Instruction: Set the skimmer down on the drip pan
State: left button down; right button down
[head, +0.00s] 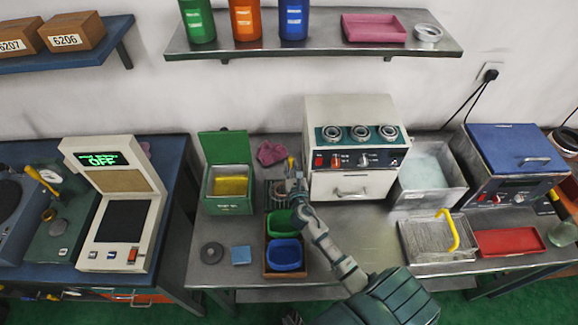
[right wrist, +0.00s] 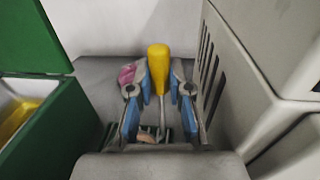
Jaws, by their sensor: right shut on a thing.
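My right gripper (head: 293,181) is over the left part of the bench, between the green box and the white oven-like unit. It is shut on a tool with a yellow handle (right wrist: 158,60) and a thin grey shaft, which I take for the skimmer. In the right wrist view the shaft runs between the blue finger pads (right wrist: 160,90) and its lower end is partly hidden. In the head view only a bit of yellow (head: 291,162) shows. A shallow red tray (head: 510,241), probably the drip pan, lies empty on the bench at the right. My left gripper is not in view.
The white unit (head: 350,185) stands close beside my right gripper. The green box (head: 228,185) is on its left, with blue and green bins (head: 286,254) in front. A wire basket (head: 430,238) with a yellow handle stands beside the red tray, before a steel tank (head: 425,175).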

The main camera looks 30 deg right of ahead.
jog(key=shift+a+r, duration=0.15)
jog(key=shift+a, duration=0.6)
jog(key=c, duration=1)
grip_release()
jog(key=shift+s, duration=0.1)
pick_arm(q)
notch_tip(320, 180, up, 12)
jog(key=p, duration=1.2)
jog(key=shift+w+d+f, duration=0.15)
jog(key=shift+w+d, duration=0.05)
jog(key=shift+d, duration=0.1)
pick_arm(e)
notch_tip(320, 180, up, 11)
jog(key=shift+d, duration=0.2)
